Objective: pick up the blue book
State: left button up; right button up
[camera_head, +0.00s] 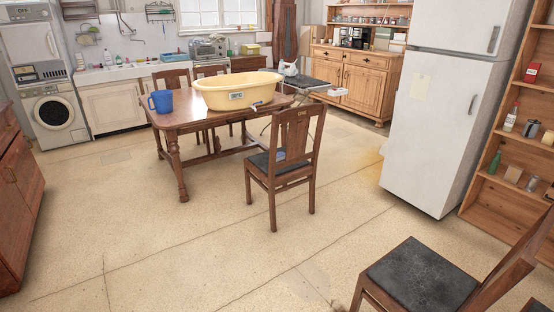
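No blue book can be made out for sure. A small bluish item (281,155) shows at the back of the near dining chair's seat, partly behind the chair back; I cannot tell what it is. A blue thing (173,57) lies on the far counter beside the sink, too small to identify. A blue jug (161,101) stands on the left end of the wooden table (187,119). Neither of my grippers is in view.
A yellow tub (238,92) stands on the table. The dining chair (289,160) is in front of it. Another chair (420,277) is at the bottom right, near the open shelf (496,206) and white fridge (434,130). The floor at front left is clear.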

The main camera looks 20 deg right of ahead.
aim_at(280, 155)
jog(key=u, duration=0.25)
jog(key=i, duration=2.05)
jog(key=z, duration=0.25)
jog(key=i, duration=1.2)
jog(key=z, duration=1.4)
jog(key=i, duration=1.5)
jog(key=z, duration=0.35)
